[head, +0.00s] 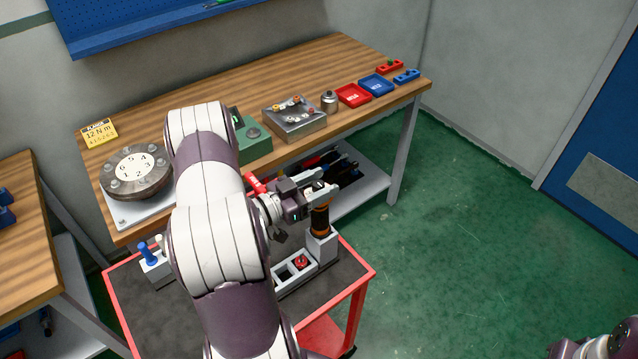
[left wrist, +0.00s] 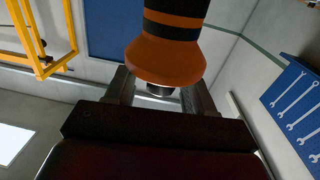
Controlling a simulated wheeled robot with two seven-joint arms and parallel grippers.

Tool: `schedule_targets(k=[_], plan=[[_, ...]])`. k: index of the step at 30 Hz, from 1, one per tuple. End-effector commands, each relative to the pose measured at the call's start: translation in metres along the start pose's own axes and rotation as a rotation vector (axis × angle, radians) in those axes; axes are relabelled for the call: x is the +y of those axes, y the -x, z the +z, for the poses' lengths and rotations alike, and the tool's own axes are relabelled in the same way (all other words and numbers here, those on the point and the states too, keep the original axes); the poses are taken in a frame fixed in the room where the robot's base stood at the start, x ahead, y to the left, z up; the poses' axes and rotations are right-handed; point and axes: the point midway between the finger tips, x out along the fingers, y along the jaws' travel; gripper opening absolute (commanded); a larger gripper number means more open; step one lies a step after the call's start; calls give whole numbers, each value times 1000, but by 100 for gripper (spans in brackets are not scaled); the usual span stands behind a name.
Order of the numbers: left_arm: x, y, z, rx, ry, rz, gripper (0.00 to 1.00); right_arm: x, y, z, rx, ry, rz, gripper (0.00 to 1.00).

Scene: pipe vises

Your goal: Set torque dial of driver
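The driver (head: 320,219), orange with black bands, stands upright in a light grey holder (head: 321,246) on the red-edged cart. My left gripper (head: 318,190) is at the driver's upper end, its fingers pointing right. In the left wrist view the driver's flared orange end (left wrist: 166,62) and a short silver part below it show between the two fingers (left wrist: 158,95). The fingers are apart, with a gap beside the silver part. No dial scale is readable on the driver. A yellow card (head: 99,133) on the bench reads 12 N m. The right arm's end (head: 596,343) is cut off at the lower right.
A round numbered device (head: 136,172) stands at the bench's left. A green device (head: 252,138), a metal block (head: 294,119) and red (head: 353,95) and blue (head: 376,85) trays line the bench. A divided box (head: 296,270) is beside the holder. The green floor at right is clear.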

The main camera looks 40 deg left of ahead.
Motion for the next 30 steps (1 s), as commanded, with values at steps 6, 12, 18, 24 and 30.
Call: schedule_targets(k=[6, 12, 18, 24, 30], plan=[[-1, 10, 2, 0, 1, -3, 54, 0, -5, 0, 0, 0, 0, 43], [-1, 51, 4, 0, 0, -7, 54, 0, -18, 2, 0, 0, 0, 43], [-1, 98, 3, 1, -2, -6, 54, 0, -30, 4, 0, 0, 0, 43], [0, 124, 1, 0, 0, -2, 54, 0, -35, 4, 0, 0, 0, 43], [0, 128, 0, 0, 0, 1, 54, 0, -35, 4, 0, 0, 0, 43]])
